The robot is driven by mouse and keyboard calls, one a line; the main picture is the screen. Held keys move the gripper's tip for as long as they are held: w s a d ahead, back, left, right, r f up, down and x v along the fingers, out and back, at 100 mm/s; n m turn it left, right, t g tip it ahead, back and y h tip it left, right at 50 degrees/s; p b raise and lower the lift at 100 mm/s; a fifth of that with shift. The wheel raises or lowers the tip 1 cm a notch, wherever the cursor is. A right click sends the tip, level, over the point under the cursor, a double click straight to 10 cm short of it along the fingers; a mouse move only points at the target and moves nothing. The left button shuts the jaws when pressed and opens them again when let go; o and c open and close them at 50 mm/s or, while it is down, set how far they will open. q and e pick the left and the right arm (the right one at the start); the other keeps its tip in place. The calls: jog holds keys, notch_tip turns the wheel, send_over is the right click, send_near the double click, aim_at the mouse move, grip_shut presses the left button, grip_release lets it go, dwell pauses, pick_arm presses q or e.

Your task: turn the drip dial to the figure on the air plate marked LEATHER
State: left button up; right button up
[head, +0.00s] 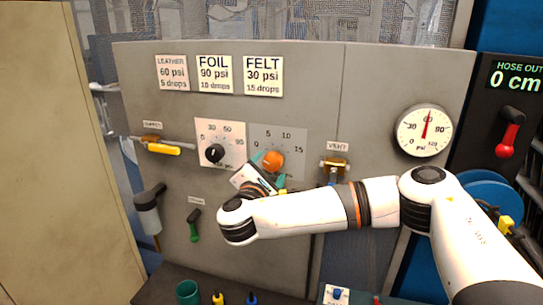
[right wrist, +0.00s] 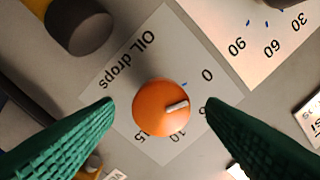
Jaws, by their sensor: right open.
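The drip dial is an orange knob (head: 272,160) on a grey scale plate marked 0, 5, 10, 15. In the right wrist view the knob (right wrist: 155,112) has a white mark pointing between 0 and 5, and its plate reads "OIL drops" (right wrist: 126,60). The plate marked LEATHER (head: 172,73) reads 60 psi, 5 drops. My right gripper (head: 269,169) is at the dial. In the right wrist view its green fingers (right wrist: 161,100) are open, one on each side of the knob, with gaps visible. The 5 is partly hidden by a finger. My left gripper is not in view.
Left of the dial is a black knob (head: 215,153) on a white 0 to 90 scale. A yellow-handled lever (head: 163,149), a brass valve (head: 334,164) and a green lever (head: 194,226) surround it. The round gauge (head: 424,131) reads near 60.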

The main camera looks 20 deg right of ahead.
aim_at(270, 166)
jog(key=shift+p+x, duration=0.35)
jog(key=shift+x, duration=0.8)
jog(key=shift+w+d, duration=0.2)
jog(key=shift+w, duration=0.25)
